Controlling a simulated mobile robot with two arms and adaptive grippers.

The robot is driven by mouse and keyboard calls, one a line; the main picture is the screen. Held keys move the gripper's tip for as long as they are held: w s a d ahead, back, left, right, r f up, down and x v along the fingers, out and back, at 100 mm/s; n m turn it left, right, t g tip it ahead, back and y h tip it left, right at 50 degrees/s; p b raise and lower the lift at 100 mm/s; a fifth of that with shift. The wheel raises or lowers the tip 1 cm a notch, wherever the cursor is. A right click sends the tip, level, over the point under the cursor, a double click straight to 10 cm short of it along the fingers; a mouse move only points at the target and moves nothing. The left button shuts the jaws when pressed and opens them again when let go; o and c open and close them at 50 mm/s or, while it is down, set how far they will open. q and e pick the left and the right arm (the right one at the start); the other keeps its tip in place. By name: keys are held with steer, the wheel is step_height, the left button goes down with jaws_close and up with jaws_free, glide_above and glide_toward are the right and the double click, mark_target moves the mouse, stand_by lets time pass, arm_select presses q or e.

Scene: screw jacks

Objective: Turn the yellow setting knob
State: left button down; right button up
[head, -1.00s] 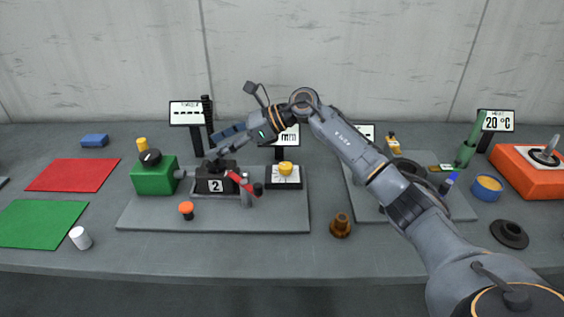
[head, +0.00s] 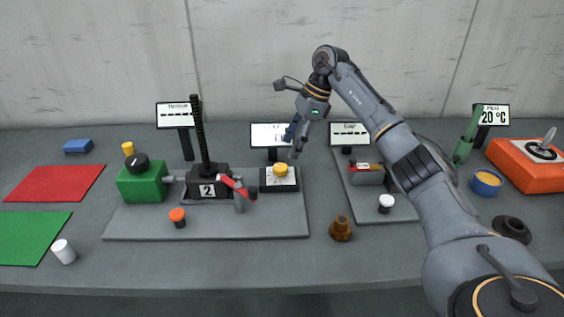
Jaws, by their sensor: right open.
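The yellow setting knob (head: 281,169) sits on top of a small dark box with a white face (head: 277,184), on the right part of the left grey baseplate (head: 140,222). My right gripper (head: 295,149) points down just above and slightly right of the knob. It is open, with nothing visible between its fingers. A gap seems to show between fingertips and knob, though the exact distance is hard to tell. My left gripper is not in view.
The screw jack marked 2 (head: 207,184), with a red crank (head: 238,187), stands left of the knob. A green box (head: 143,184) and an orange button (head: 178,217) are further left. A display (head: 272,134) stands behind the knob. A brown part (head: 341,228) lies in front right.

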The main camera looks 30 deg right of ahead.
mark_target(280, 167)
steer(key=x, duration=0.7)
steer(key=shift+p, duration=0.4)
steer(key=c, duration=1.2)
